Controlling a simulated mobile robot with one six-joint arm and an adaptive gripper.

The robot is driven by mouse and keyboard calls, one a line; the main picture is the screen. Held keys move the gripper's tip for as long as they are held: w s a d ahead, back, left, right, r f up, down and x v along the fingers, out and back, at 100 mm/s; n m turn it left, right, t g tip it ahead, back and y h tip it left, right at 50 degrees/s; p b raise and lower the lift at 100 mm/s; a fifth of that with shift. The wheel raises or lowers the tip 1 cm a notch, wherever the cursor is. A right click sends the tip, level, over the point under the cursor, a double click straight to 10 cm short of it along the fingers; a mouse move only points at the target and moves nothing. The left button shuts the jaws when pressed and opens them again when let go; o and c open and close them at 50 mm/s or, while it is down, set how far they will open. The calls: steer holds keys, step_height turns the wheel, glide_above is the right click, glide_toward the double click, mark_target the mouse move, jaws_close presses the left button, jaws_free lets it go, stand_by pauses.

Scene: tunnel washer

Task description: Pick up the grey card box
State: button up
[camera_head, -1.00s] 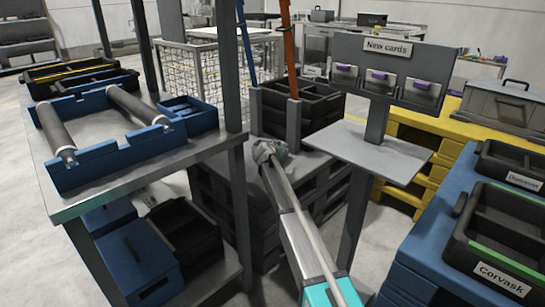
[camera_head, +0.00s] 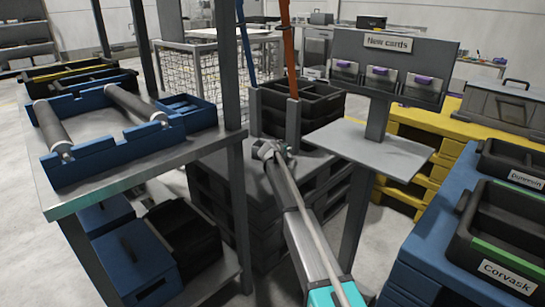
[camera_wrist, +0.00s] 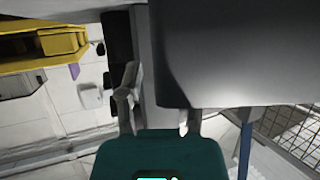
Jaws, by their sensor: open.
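Several small grey card boxes with purple tops sit in a row on the dark stand under the "New cards" sign (camera_head: 388,43); one is the middle grey card box (camera_head: 382,78). I cannot tell which of them is meant. My gripper (camera_head: 272,150) is at the far end of my arm, left of the stand and lower than the boxes, apart from them. In the wrist view my gripper (camera_wrist: 160,112) has its two fingers spread, with no object visible between them. A large grey surface fills the upper right there; I cannot tell what it is.
A grey shelf plate (camera_head: 375,150) juts out below the card boxes. Black crates (camera_head: 305,105) stand behind my gripper. A metal rack with a blue tray (camera_head: 85,160) is at left. The "Corvask" bin (camera_head: 500,225) is at right, and a yellow pallet (camera_head: 412,165) stands behind the stand.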

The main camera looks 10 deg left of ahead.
steer(key=shift+c, duration=0.3)
jaws_close()
stand_by(0.3)
